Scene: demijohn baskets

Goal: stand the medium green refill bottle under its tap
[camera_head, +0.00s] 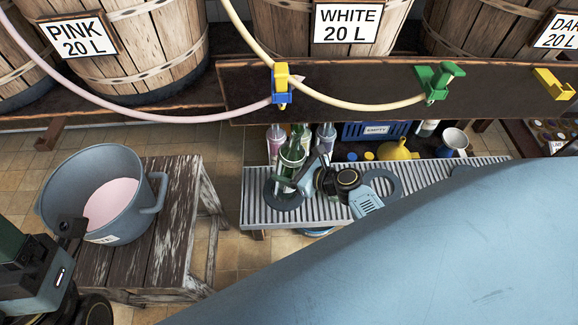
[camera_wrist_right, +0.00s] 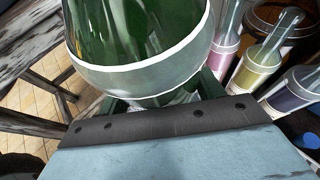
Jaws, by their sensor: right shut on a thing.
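The green bottle (camera_head: 291,158), with a pale band, is near upright over the left dark ring (camera_head: 270,203) of the slatted grey tray. I cannot tell whether its base touches the ring. The blue and yellow tap (camera_head: 282,85) hangs above it in the head view. My right gripper (camera_head: 304,177) is shut on the bottle low down. In the right wrist view the bottle (camera_wrist_right: 140,60) fills the top middle, its bottom partly hidden by the gripper. My left gripper (camera_head: 72,232) is by the pot at the left; its jaw opening is unclear.
Labelled bottles (camera_head: 275,142) stand close behind the green bottle. A blue crate (camera_head: 375,131), yellow can (camera_head: 398,149) and mug (camera_head: 454,140) are behind the slatted tray (camera_head: 325,212). A grey pot (camera_head: 85,170) with pink liquid is on a wooden stool (camera_head: 178,215). Another ring (camera_head: 386,177) is free.

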